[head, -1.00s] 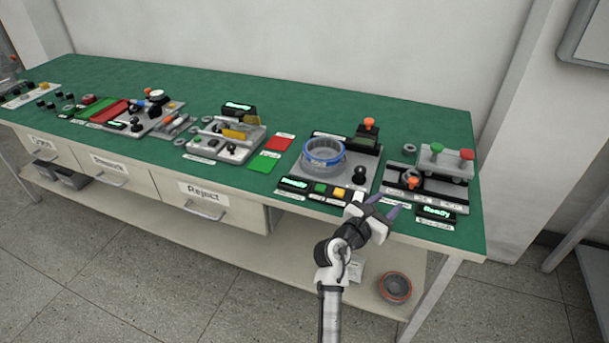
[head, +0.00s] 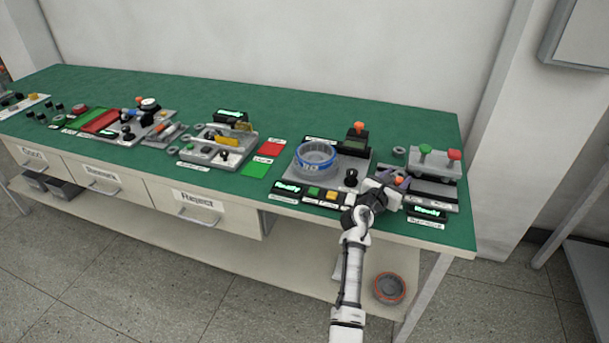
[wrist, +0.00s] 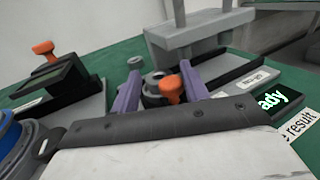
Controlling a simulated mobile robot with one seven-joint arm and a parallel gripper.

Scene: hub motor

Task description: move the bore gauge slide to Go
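The bore gauge slide is on the fixture at the right end of the bench, and its orange knob (head: 399,180) also shows in the wrist view (wrist: 173,89). My gripper (head: 394,179) is open, with its two purple fingers on either side of the knob. In the wrist view the knob lies closer to the right finger of my gripper (wrist: 159,74); I cannot tell whether they touch. A small label (wrist: 254,80) sits to the right of the knob, hard to read. The slide's exact position on its track is partly hidden by my gripper.
A display reading Ready (head: 427,211) sits at the fixture's front. Behind the knob stands a grey block (head: 434,163) with green and red knobs. To the left is a station with a blue-banded ring (head: 315,160) and a black knob (head: 351,177).

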